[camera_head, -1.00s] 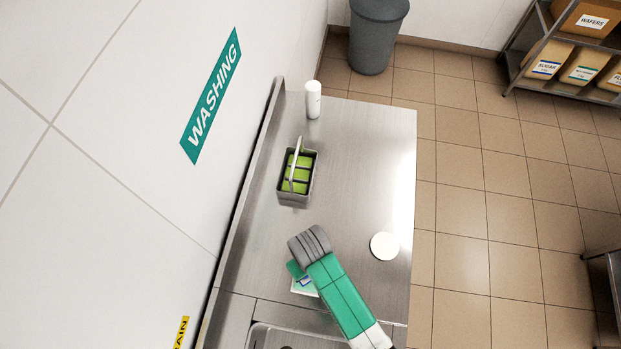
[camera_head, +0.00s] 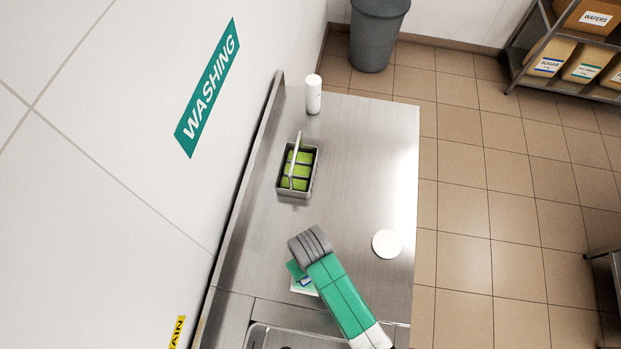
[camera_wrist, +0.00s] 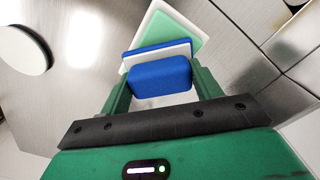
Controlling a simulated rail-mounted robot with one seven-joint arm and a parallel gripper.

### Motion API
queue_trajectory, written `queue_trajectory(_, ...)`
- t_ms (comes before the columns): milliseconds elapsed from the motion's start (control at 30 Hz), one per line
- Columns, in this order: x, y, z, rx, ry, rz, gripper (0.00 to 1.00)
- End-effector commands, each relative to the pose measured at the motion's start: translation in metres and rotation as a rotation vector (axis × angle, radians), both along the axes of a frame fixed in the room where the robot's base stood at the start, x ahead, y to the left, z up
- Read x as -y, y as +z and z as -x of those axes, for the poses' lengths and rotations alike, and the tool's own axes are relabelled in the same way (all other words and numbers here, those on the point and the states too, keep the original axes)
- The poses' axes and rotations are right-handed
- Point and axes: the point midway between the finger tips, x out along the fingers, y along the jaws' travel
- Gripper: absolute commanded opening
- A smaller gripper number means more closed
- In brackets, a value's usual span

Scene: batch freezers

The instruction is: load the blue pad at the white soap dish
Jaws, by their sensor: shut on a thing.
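The blue pad (camera_wrist: 160,76) is between the two green fingers of my gripper (camera_wrist: 160,84) in the wrist view, and the gripper is shut on it. A white strip and a second blue edge show just beyond it; I cannot tell whether they belong to the same pad. Beyond them is a square white piece with a pale green face (camera_wrist: 168,32), which may be the white soap dish. In the head view its white edge (camera_head: 301,291) shows beside my arm, with a small bit of blue (camera_head: 306,281). My arm hides most of this spot.
A grey caddy (camera_head: 293,194) with green blocks and a raised handle stands farther up the steel counter (camera_head: 350,150). A white bottle (camera_head: 313,95) stands behind it. A round white disc (camera_head: 387,244) lies at right. A sink (camera_head: 262,338) is at the bottom.

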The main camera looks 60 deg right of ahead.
Motion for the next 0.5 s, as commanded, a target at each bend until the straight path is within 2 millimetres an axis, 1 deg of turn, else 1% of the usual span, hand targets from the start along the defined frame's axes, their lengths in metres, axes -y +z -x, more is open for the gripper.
queue_trajectory(500,0.0001,-0.0064,-0.0002,0.0,0.0,0.0,0.45)
